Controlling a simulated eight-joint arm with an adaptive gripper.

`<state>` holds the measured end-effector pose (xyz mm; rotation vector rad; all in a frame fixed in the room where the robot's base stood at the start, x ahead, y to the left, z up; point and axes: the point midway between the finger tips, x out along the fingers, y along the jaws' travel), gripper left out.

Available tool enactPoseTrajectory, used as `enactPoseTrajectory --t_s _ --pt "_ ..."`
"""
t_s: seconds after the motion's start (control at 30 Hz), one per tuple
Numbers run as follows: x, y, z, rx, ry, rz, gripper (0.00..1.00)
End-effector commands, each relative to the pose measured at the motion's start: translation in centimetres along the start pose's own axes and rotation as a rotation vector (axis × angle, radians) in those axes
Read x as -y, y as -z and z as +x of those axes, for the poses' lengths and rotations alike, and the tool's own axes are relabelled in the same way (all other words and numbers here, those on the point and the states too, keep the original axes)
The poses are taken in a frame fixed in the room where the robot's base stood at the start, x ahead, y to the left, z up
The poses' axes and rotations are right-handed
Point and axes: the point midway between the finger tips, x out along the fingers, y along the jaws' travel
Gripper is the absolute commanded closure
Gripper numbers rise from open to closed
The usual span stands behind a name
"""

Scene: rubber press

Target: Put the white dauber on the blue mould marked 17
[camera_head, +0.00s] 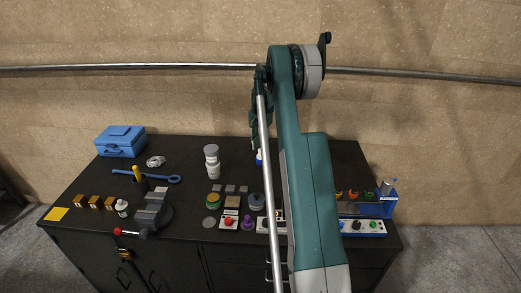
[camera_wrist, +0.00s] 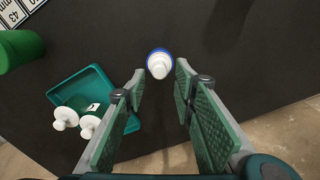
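My gripper (camera_wrist: 160,86) is open, with its two green-padded fingers apart and nothing between the pads. In the head view my gripper (camera_head: 258,130) points down over the back of the table, partly hidden by my arm. A round white-topped thing with a blue rim (camera_wrist: 160,64) stands just beyond the fingertips in the wrist view. I cannot tell whether it is a bottle or a dauber. Two white knobbed pieces (camera_wrist: 65,118) that may be daubers lie at a teal tray (camera_wrist: 62,94). No mark 17 is readable, and I cannot identify the blue mould.
A green cylinder (camera_wrist: 18,50) and numbered white plates (camera_wrist: 18,42) are at the wrist view's upper left. In the head view a white bottle (camera_head: 212,162), a vise (camera_head: 152,212) and a blue box (camera_head: 120,141) stand left of my arm. A blue rack (camera_head: 378,205) stands right.

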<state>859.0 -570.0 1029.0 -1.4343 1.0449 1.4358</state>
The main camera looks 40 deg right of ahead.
Motion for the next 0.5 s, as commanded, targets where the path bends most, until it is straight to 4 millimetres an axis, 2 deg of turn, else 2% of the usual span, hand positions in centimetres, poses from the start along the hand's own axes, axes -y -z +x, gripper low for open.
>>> enactPoseTrajectory --t_s 0.3,0.5 --pt "0.0 0.0 -5.3 0.0 0.0 0.0 0.73" --pt "0.0 0.0 -7.9 0.0 0.0 0.0 0.73"
